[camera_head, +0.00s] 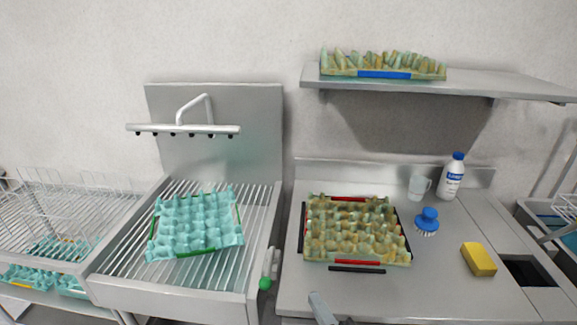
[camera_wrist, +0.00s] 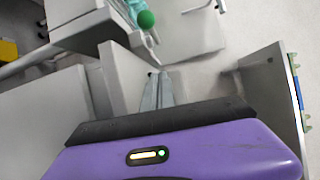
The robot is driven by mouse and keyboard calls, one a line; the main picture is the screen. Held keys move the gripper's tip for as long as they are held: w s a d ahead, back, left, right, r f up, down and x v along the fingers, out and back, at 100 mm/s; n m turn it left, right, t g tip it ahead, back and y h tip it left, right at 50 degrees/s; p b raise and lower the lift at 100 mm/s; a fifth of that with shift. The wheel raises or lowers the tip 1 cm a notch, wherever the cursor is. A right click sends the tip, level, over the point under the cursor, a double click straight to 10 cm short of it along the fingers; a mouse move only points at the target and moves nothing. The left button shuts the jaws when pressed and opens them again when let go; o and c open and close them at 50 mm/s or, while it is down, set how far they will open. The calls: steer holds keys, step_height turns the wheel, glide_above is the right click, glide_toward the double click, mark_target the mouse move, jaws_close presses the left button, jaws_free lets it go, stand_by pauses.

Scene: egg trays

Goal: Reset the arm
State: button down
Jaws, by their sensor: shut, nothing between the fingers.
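My gripper (camera_wrist: 157,90) shows in the wrist view with its thin grey fingers together, and nothing is between them. A grey part at the bottom edge of the head view seems to belong to my arm. A turquoise egg tray (camera_head: 195,222) lies on the slatted rack of the washing station (camera_head: 262,215). A dirty, yellowish egg tray (camera_head: 355,232) lies on the steel counter (camera_head: 450,290) between red and black strips. Another dirty tray (camera_head: 383,74) with a blue strip rests on the wall shelf (camera_head: 470,83). My gripper touches none of the trays in view.
A yellow sponge (camera_head: 479,260), blue brush (camera_head: 427,222), clear jug (camera_head: 418,187) and white bottle (camera_head: 452,180) stand on the counter. A wire rack (camera_head: 60,210) is at left.

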steer(key=s+d+r+n+t+h, duration=0.1)
steer(key=s+d+n+h, duration=0.1)
steer(key=s+d+n, duration=0.4)
steer(key=s+d+r+n+t+h, duration=0.15)
steer(key=s+d, duration=0.25)
steer(key=s, duration=0.4)
steer(key=s+d+r+n+g+h, duration=0.1)
steer(key=s+d+n+g, duration=0.1)
steer(key=s, duration=1)
steer(key=s+d+r+n+g+h, duration=0.1)
steer(key=s+n, duration=0.3)
steer(key=s, duration=0.8)
steer(key=shift+s+d+r+n+g+h, duration=0.35)
steer(key=shift+d+r+g+h, duration=0.1)
steer(key=shift+h, duration=0.1)
